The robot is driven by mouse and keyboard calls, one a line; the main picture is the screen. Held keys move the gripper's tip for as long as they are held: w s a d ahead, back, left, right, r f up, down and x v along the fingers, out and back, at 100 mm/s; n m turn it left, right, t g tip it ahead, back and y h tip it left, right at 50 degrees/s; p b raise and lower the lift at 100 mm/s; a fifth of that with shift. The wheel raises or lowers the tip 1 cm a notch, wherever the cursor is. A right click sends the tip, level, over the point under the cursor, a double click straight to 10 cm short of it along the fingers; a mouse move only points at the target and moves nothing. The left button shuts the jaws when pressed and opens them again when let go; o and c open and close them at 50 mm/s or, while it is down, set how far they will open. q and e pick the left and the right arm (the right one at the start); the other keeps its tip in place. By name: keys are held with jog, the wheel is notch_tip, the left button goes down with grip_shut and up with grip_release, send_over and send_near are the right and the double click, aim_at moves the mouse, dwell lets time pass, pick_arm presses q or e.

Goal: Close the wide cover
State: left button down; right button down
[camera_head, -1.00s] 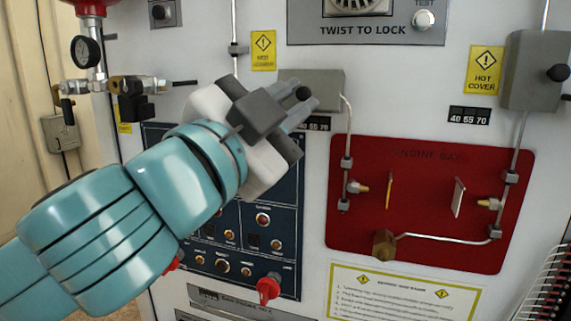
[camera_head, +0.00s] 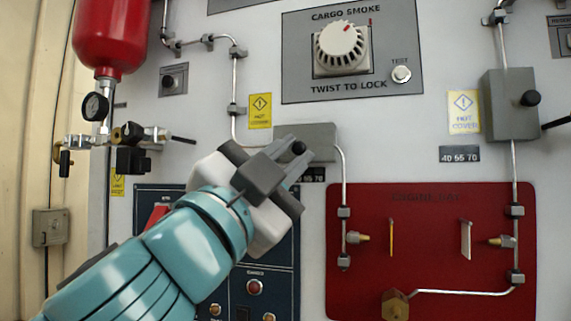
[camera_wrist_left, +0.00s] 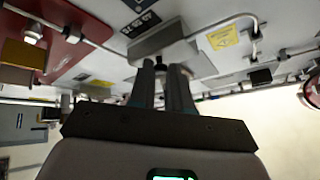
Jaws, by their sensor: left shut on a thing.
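The wide cover (camera_head: 318,138) is a grey box low on the white wall panel, left of centre in the head view. A black knob (camera_head: 298,147) sticks out from its front. My left gripper (camera_head: 297,154) reaches up from the lower left and is shut on this knob. In the left wrist view the cover (camera_wrist_left: 162,40) lies just beyond my left gripper (camera_wrist_left: 163,74). The fingers partly hide the knob, and the cover's lower left part is hidden by the gripper in the head view. My right gripper is not in view.
A taller grey cover (camera_head: 510,105) with its own black knob stands at the right. A thin pipe (camera_head: 343,178) runs down beside the wide cover to the red panel (camera_head: 430,255). A dial plate (camera_head: 352,85) sits above. A red cylinder (camera_head: 112,40) and gauge stand at the left.

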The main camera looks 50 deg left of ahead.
pick_arm(q)
jog(key=shift+w, duration=0.1)
jog(key=c, duration=1.4)
grip_release()
jog(key=shift+f, duration=0.1)
jog(key=shift+o, duration=0.3)
jog(key=shift+w, duration=0.1)
jog(key=shift+s, duration=0.2)
jog(key=v, duration=1.6)
jog(key=shift+s, duration=0.1)
